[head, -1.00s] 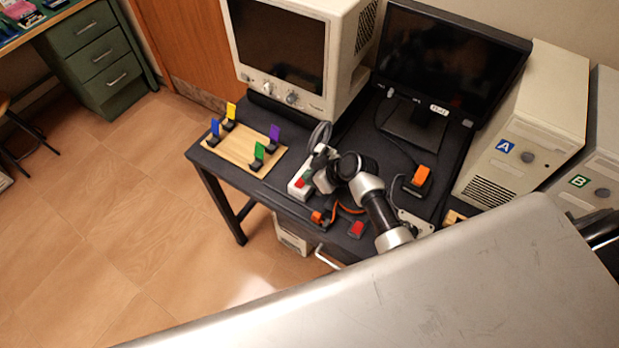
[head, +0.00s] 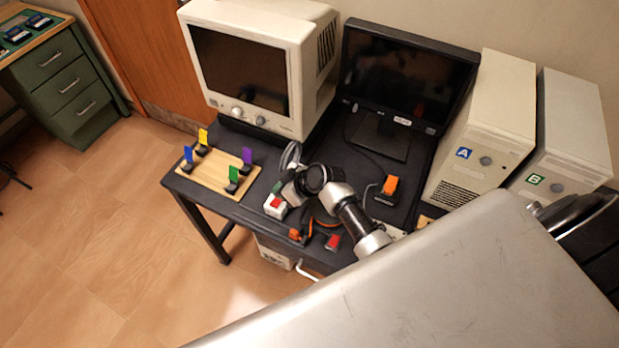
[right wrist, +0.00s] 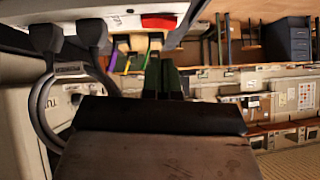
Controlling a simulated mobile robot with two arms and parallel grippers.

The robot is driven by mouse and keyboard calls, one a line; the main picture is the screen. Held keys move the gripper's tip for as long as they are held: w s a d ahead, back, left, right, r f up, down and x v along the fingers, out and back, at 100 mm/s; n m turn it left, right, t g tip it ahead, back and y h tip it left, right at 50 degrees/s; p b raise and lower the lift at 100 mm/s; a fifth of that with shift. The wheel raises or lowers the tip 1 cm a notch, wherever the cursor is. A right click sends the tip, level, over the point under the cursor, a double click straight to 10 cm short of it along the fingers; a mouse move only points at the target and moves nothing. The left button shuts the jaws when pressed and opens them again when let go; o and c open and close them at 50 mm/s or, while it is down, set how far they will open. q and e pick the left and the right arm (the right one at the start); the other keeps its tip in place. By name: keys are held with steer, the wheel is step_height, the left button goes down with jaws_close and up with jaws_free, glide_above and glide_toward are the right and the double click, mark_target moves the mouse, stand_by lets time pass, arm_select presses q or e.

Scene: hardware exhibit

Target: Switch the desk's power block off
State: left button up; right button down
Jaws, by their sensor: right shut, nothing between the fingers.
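The white power block (head: 274,212) with its red switch (head: 277,202) lies near the desk's front edge, right of the wooden board. My right gripper (head: 289,189) is shut and empty, close beside and over the block's far end, covering part of it. In the right wrist view the block (right wrist: 115,17) runs along the top, with the red switch (right wrist: 159,21) beyond my shut fingertips (right wrist: 163,77). I cannot tell whether they touch, or which way the switch is set. Black plugs (right wrist: 68,38) sit at the block's near end. My left gripper is out of view.
A wooden board (head: 213,178) with several coloured tabs stands left. A cream monitor (head: 245,65), black monitor (head: 405,75) and towers A (head: 485,120) and B (head: 570,130) stand behind. An orange-switched device (head: 388,190) and another red-topped item (head: 332,242) lie on the desk.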

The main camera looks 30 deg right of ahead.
arm_select(q)
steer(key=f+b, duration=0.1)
steer(key=b, duration=0.1)
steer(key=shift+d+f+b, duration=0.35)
arm_select(e)
steer(key=v, duration=1)
steer(key=shift+d+r, duration=0.15)
steer(key=shift+d, duration=0.2)
